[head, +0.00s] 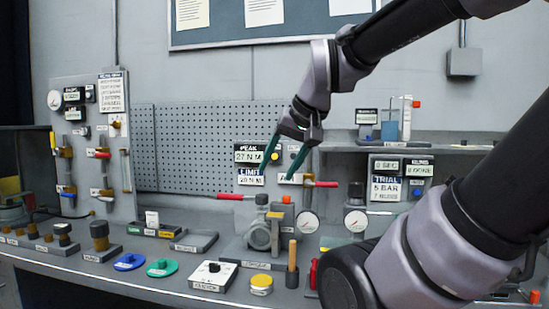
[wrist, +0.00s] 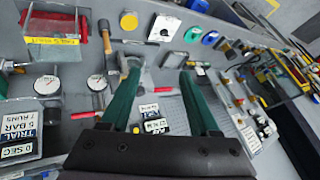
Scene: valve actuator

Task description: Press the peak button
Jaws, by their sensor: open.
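The black-and-white PEAK sign (head: 248,152) reads 27 N M, above a LIMIT sign (head: 250,176) reading 20 N M, on the back panel. A small round yellow button (head: 275,157) sits just right of the PEAK sign; its own label is not legible. My gripper (head: 277,174) has two green fingers, spread apart and empty, in front of this panel. In the head view the yellow button shows between the fingers. In the wrist view my gripper (wrist: 158,70) is open, with the small signs (wrist: 154,126) between its fingers. I cannot tell the gap to the button.
A grey pump-like valve unit (head: 260,232) with gauges (head: 308,222) and red-handled levers (head: 322,184) stands below my gripper. The bench front holds a blue disc (head: 130,261), a green disc (head: 162,267) and a wooden-handled tool (head: 292,262). The perforated board (head: 190,150) at left is clear.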

